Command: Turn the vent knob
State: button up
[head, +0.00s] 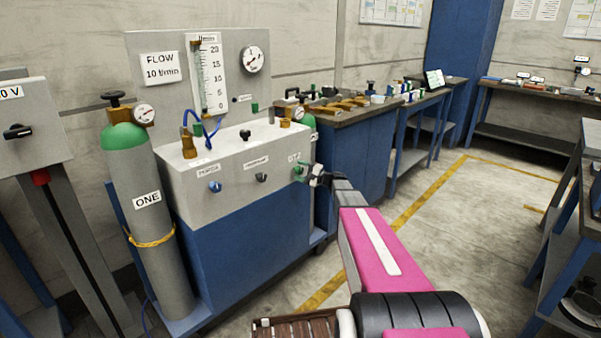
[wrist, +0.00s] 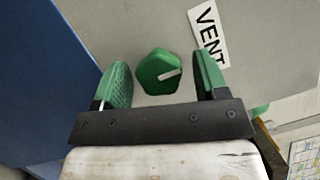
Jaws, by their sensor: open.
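The vent knob (wrist: 154,70) is green and five-sided with a white pointer line, and sits on the grey panel face beside a label (wrist: 208,34) reading VENT. My gripper (wrist: 162,68) is open, with one green-padded finger on each side of the knob and a visible gap to both. The knob lies between the fingers in the picture; how deep it sits between them is hard to tell. In the head view my gripper (head: 302,173) is at the right end of the white-grey cabinet front (head: 237,197) and largely hides the knob.
A blue knob (head: 215,187) and a black knob (head: 262,177) sit left on the same face. A flow tube (head: 208,75) and gauge (head: 252,60) stand above. A gas cylinder (head: 155,190) is at the left. Open floor (head: 470,225) lies to the right.

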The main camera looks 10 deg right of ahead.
jog(key=v, duration=1)
jog(key=shift+s+d, duration=0.2)
jog(key=shift+d, duration=0.05)
jog(key=s+a+f+n+g+h, duration=0.2)
jog(key=s+a+f+g+h, duration=0.15)
jog(key=s+a+f, duration=0.35)
jog(key=s+a+f+n+g+h, duration=0.3)
jog(key=s+a+g, duration=0.15)
jog(key=s, duration=0.45)
jog(key=s+d+f+n+g+h, duration=0.2)
jog(key=s+n+h, duration=0.2)
jog(key=s+h, duration=0.5)
jog(key=s, duration=0.6)
jog(key=shift+s+f+h, duration=0.2)
jog(key=shift+s+h, duration=0.15)
